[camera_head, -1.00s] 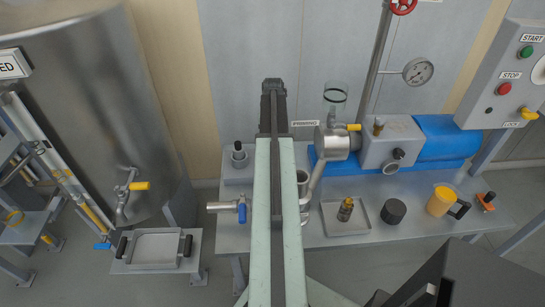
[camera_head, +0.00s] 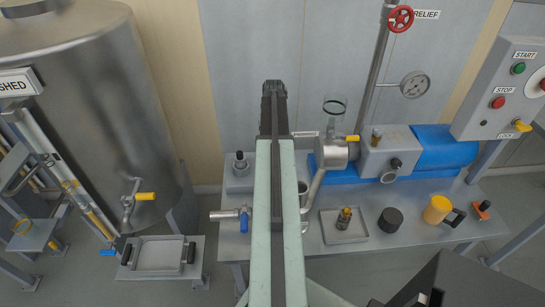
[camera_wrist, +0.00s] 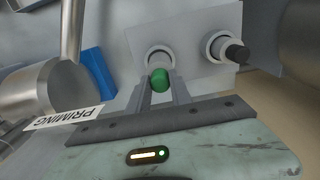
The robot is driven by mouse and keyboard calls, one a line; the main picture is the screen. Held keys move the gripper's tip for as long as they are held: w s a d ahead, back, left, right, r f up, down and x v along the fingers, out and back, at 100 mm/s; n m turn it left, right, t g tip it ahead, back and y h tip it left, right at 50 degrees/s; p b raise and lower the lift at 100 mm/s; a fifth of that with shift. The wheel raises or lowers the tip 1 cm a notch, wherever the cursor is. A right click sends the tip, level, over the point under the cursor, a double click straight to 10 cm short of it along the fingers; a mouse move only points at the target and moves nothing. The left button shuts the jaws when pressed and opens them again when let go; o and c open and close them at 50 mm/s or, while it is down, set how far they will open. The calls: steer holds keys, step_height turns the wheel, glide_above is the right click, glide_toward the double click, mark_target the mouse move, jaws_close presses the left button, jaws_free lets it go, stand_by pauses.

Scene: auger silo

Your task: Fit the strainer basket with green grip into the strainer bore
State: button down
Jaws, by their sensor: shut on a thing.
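The strainer basket shows only by its green grip (camera_wrist: 160,79) in the wrist view; the basket body is hidden. My gripper (camera_wrist: 159,88) is shut on this green grip. Just beyond it a light ring around a round opening (camera_wrist: 158,52), likely the strainer bore, sits in a grey plate. The grip overlaps the near edge of the ring in the picture. I cannot tell whether the basket is inside the opening or above it. In the head view my arm hides the gripper and the basket.
A second ring with a dark-capped piece (camera_wrist: 230,50) stands beside the opening; it shows in the head view (camera_head: 240,160). A blue-handled valve (camera_head: 243,220) is left of my arm. A shallow tray (camera_head: 344,234), a black cylinder (camera_head: 391,219) and a yellow mug (camera_head: 437,209) are right.

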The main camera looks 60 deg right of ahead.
step_height(320, 180, up, 6)
steer(key=p, duration=0.5)
steer(key=shift+r+p, duration=0.25)
steer(key=shift+p, duration=0.15)
steer(key=shift+f, duration=0.1)
